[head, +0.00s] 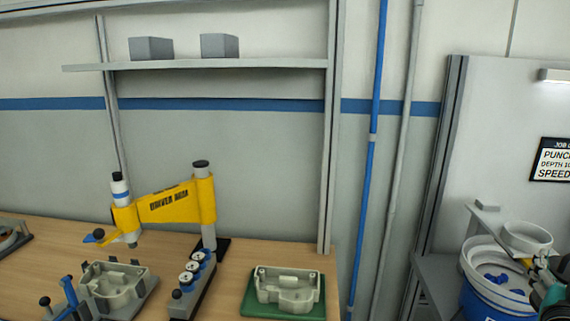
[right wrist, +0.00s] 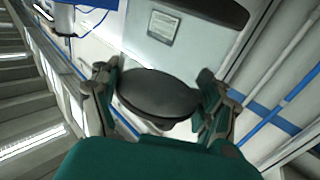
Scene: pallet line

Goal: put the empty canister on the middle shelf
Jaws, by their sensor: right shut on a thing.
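My right gripper (right wrist: 160,95) is shut on a round thing with a dark grey disc-like face (right wrist: 158,95), seen between its two fingers in the right wrist view. A grey shelf (head: 200,64) hangs above the bench; which shelf is the middle one is unclear. My left gripper is out of view.
A blue and white bucket (head: 478,262) with blue pieces inside stands below the cylinder. Two grey boxes (head: 151,48) stand on the shelf, with free room between and beside them. The wooden bench (head: 240,268) holds a yellow press (head: 165,204) and grey castings, one on a green base (head: 283,307).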

